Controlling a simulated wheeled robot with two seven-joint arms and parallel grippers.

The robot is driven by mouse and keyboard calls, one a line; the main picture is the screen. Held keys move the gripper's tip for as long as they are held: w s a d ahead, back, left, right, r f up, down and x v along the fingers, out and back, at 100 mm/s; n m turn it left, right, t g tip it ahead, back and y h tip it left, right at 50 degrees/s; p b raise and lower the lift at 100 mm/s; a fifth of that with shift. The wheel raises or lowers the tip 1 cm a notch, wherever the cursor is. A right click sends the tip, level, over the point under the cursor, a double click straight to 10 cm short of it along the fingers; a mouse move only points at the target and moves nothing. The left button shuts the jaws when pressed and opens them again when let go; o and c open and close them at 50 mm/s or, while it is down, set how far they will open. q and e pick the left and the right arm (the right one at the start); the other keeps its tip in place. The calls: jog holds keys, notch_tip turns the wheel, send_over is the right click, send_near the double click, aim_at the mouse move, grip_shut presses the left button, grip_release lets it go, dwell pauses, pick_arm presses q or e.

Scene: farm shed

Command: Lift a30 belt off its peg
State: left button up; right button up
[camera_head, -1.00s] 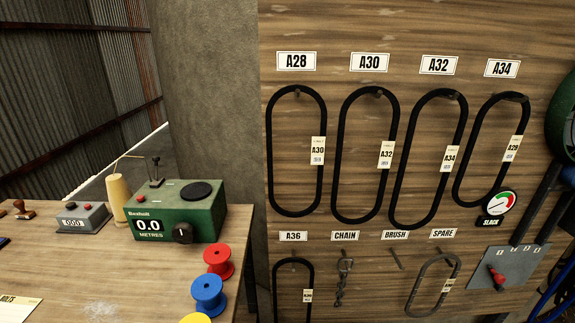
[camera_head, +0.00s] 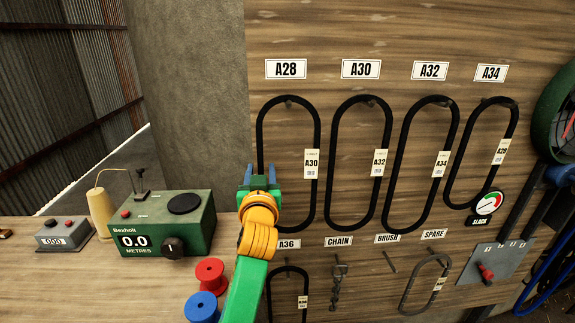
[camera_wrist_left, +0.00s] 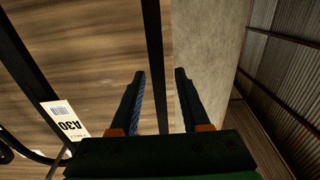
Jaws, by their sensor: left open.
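The belt tagged A30 (camera_head: 318,128) is a long black loop hanging from the peg under the A28 sign (camera_head: 286,69). Its pale tag (camera_head: 312,163) is on its right strand and also shows in the left wrist view (camera_wrist_left: 66,121). My left gripper (camera_head: 260,172) is open and empty at the belt's left strand. In the left wrist view that strand (camera_wrist_left: 153,45) runs between the two fingers (camera_wrist_left: 160,85), nearer the left one; I cannot tell how deep it sits. My right gripper is not in view.
Belts tagged A32 (camera_head: 389,150), A34 (camera_head: 455,130) and A28 (camera_head: 514,125) hang to the right. A smaller belt (camera_head: 268,290) hangs below, beside a chain (camera_head: 338,285). A green metre box (camera_head: 190,225) and spools (camera_head: 211,275) stand on the bench at left.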

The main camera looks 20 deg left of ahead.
aim_at(259, 133)
pick_arm(q)
jog(key=shift+c, duration=0.9)
jog(key=shift+w, duration=0.1)
grip_shut()
notch_tip(259, 133, up, 10)
jog(key=shift+b, duration=0.45)
jog(key=shift+f, duration=0.15)
